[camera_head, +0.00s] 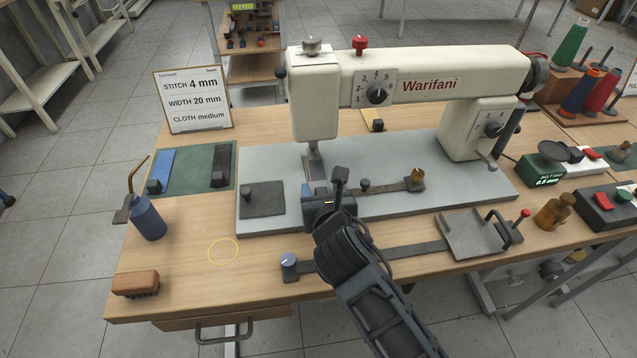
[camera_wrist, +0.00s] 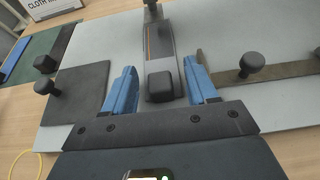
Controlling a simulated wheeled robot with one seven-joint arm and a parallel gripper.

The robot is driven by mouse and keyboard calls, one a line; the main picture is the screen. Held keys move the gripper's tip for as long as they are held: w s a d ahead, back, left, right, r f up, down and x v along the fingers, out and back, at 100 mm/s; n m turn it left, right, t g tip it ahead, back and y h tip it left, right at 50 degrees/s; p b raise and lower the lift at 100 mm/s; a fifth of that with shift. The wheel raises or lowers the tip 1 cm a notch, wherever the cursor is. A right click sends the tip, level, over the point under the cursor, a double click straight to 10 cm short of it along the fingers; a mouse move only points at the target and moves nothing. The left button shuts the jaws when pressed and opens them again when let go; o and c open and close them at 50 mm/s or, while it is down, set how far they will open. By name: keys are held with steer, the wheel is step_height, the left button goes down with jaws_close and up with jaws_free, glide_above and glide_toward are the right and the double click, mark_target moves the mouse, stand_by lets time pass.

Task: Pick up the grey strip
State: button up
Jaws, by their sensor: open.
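A grey strip with an orange line (camera_wrist: 158,45) runs under the sewing machine's needle area in the wrist view, with a black block-like knob (camera_wrist: 160,86) at its near end. In the head view my gripper mostly hides it. My gripper (camera_head: 323,192) is over the machine's grey plate; in the wrist view its blue fingers (camera_wrist: 164,88) are open, one on each side of the knob, with visible gaps. A darker strip with a knob (camera_head: 222,163) lies on the green mat (camera_head: 198,163), beside a blue strip (camera_head: 161,170).
The white sewing machine (camera_head: 430,72) stands above the plate. A square dark plate with a knob (camera_head: 262,199) is left of my gripper, and a flat bar (camera_head: 390,187) is right. A yellow ring (camera_head: 223,251) marks bare tabletop.

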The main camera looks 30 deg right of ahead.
steer(key=shift+w+d+f, duration=0.2)
steer(key=shift+w+f, duration=0.05)
steer(key=shift+w, duration=0.4)
steer(key=shift+c, duration=0.2)
steer(key=c, duration=0.7)
steer(key=shift+r, duration=0.2)
steer(key=shift+r+p, duration=0.45)
steer(key=shift+p, duration=0.3)
steer(key=shift+r, duration=0.2)
